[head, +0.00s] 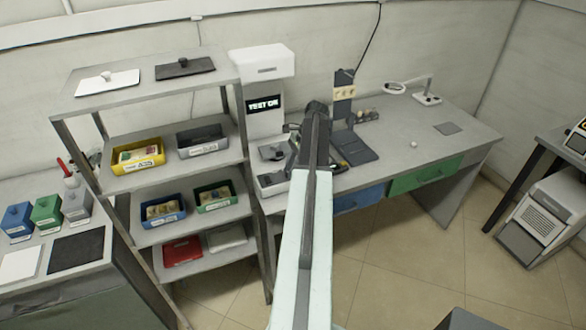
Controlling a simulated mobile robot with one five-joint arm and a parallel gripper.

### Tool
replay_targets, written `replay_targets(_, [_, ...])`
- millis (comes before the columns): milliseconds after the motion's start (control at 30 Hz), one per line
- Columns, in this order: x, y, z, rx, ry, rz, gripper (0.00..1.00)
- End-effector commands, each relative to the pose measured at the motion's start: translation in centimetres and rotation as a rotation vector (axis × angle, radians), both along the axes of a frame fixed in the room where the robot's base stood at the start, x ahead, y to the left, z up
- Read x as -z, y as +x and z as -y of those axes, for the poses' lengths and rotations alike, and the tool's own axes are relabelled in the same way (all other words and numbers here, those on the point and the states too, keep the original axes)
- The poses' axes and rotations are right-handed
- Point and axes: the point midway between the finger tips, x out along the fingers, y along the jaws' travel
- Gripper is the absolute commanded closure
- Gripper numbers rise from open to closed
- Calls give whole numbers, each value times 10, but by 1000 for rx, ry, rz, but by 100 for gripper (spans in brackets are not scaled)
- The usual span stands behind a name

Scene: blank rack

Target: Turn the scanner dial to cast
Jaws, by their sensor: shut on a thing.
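The scanner (263,122) is the tall grey and white machine between the rack and the desk. Its black display shows white letters that look like "TEST OK". My arm reaches up the middle of the head view, and my gripper (287,153) is at the front right of the scanner's lower part. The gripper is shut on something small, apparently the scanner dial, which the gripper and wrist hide. The dial's pointer and its marks cannot be read. A dark round part (271,153) shows on the scanner just left of the gripper.
A grey rack (150,97) with yellow, blue, green and red bins stands close on the left. The desk (440,150) on the right carries a dark stand (345,110) and a ring lamp (394,88). Tiled floor (400,250) lies open in front of the desk.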

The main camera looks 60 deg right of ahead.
Motion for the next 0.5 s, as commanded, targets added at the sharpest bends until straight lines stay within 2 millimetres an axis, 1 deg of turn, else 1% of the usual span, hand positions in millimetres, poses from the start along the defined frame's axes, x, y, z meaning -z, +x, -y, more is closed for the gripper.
replay_targets(33, [0,3,-1,-48,5,0,100])
replay_targets(500, [0,4,0,-481,5,-2,100])
